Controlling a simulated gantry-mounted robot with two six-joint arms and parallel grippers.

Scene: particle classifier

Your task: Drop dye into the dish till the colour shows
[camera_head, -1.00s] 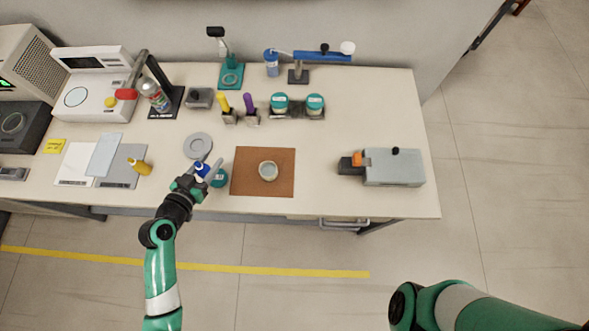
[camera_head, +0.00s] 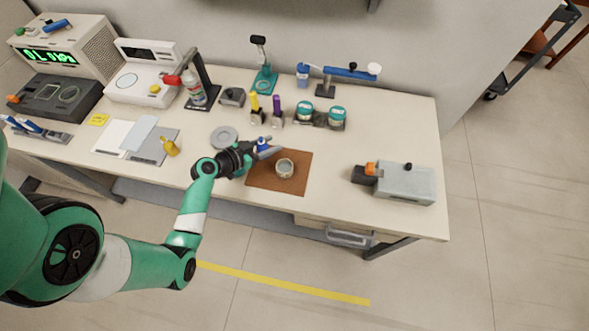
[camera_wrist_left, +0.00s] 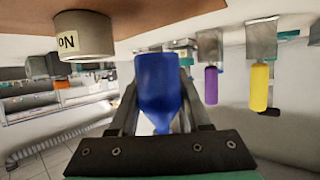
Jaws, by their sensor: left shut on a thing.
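My left gripper (camera_head: 260,148) is shut on a blue bottle (camera_head: 264,144), above the left part of the brown mat (camera_head: 300,184). The round, pale dish (camera_head: 285,168) sits on that mat, just right of the gripper and apart from it. The left wrist view appears upside down. There the blue bottle (camera_wrist_left: 158,88) is between the fingers, its narrow end pointing away from the tabletop. The dish (camera_wrist_left: 83,36) shows lettering on its side and stands clear of the bottle. The dish's contents are too small to tell. My right gripper is not in view.
A grey ring (camera_head: 224,137) lies left of the gripper. Behind stand a yellow tool (camera_head: 254,101), a purple tool (camera_head: 277,104) and teal-lidded jars (camera_head: 305,107). A grey device (camera_head: 404,184) is at right. Table between mat and device is clear.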

